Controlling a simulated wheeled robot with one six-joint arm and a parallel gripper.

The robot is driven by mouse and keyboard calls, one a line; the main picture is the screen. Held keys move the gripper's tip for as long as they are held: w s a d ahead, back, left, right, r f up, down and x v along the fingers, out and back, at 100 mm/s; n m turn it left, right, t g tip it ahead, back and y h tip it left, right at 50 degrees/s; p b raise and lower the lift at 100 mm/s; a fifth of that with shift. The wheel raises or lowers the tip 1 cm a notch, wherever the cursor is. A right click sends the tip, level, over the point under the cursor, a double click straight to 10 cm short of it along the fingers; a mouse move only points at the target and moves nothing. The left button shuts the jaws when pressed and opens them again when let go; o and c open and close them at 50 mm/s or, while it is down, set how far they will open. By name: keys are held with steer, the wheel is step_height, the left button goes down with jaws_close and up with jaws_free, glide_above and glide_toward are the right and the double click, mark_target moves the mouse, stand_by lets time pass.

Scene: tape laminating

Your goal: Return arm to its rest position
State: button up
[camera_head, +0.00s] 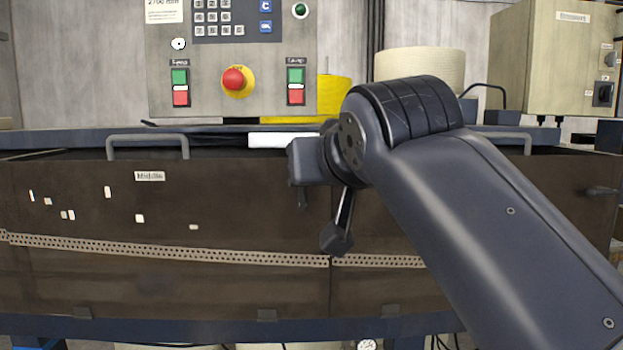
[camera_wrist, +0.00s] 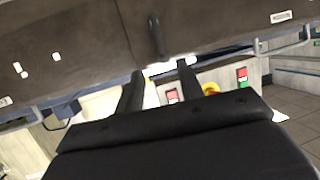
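My arm reaches in from the lower right of the head view, bends at a dark joint, and ends in front of the brown machine cover (camera_head: 230,185). My gripper (camera_head: 320,217) hangs below the wrist, near the middle of the cover. In the wrist view, the two dark fingers of my gripper (camera_wrist: 160,69) stand apart with nothing held between them. The same cover (camera_wrist: 75,40) fills the top of that tilted view. I cannot tell the exact gap between the fingers and the cover.
A control panel (camera_head: 213,85) with a red stop button (camera_head: 234,79) stands behind the cover. A pale roll (camera_head: 420,65) and a beige cabinet (camera_head: 553,60) are at the back right. Handles (camera_head: 148,138) stick out along the cover's top edge.

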steer(key=shift+s+r, duration=0.1)
steer(key=shift+s, duration=0.15)
steer(key=p+x, duration=0.1)
steer(key=x, duration=1)
steer(key=shift+s+a+r, duration=0.1)
stand_by(0.4)
